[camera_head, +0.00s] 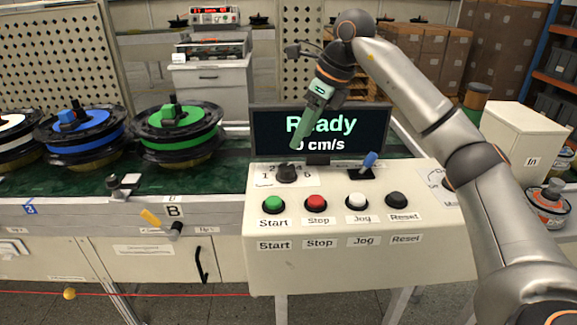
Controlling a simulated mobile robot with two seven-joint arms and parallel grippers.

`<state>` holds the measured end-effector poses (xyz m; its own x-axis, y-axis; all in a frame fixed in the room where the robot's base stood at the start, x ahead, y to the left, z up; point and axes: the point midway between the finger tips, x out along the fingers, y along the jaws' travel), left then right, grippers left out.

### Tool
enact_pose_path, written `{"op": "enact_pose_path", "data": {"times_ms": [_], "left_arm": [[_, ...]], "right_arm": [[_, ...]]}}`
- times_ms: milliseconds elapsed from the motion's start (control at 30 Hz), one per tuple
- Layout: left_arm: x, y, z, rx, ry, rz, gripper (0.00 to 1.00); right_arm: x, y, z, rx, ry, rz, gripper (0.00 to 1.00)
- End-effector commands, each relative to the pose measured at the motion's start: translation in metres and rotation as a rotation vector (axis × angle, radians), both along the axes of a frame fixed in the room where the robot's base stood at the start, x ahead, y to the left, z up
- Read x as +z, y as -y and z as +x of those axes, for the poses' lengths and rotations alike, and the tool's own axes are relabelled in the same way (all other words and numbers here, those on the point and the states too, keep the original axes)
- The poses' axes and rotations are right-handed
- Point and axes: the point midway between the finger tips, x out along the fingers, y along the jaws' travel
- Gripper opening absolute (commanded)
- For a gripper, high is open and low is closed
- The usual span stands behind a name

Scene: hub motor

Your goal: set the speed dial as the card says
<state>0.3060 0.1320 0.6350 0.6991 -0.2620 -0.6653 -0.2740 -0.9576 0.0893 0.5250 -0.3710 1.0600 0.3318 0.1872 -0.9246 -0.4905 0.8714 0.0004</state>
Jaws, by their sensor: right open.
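The speed dial (286,173) is a small dark knob on the left of the cream control panel (330,278). Printed digits stand around it, partly hard to read; its pointer direction is too small to tell. My right gripper (297,147) has green fingers that point down just above the dial, apart from it. It is open and empty. The display (265,130) behind the panel reads "Ready" and a cm/s value, its digit partly covered by the fingers. A white round-edged label (436,184) is partly hidden by my right arm; I cannot tell whether it is the card. My left gripper is out of view.
Green, red, white and black buttons (273,204) line the panel in front of the dial. A blue-tipped lever (369,161) stands right of the dial. Spools (178,140) sit on the conveyor at left. A white box (520,140) stands at right.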

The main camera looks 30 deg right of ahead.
Motion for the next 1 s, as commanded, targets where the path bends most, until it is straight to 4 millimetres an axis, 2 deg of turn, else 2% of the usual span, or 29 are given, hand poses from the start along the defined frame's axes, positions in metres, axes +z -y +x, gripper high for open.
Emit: {"op": "enact_pose_path", "data": {"times_ms": [33,200,400,600,867,1000], "left_arm": [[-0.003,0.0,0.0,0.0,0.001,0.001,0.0],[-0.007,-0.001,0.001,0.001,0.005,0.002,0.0],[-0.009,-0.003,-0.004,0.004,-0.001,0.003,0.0],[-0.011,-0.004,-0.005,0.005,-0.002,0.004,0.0],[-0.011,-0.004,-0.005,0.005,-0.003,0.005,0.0],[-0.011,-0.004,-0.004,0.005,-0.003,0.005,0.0]], "right_arm": [[-0.014,-0.003,0.003,0.003,-0.004,-0.001,0.61],[-0.046,-0.01,0.015,0.005,-0.004,0.0,0.61],[-0.074,-0.016,0.026,0.005,-0.001,0.001,0.61],[-0.086,-0.019,0.031,0.005,0.001,0.0,0.61],[-0.087,-0.019,0.031,0.005,0.001,0.0,0.61],[-0.087,-0.019,0.031,0.005,0.002,0.001,0.48]]}}
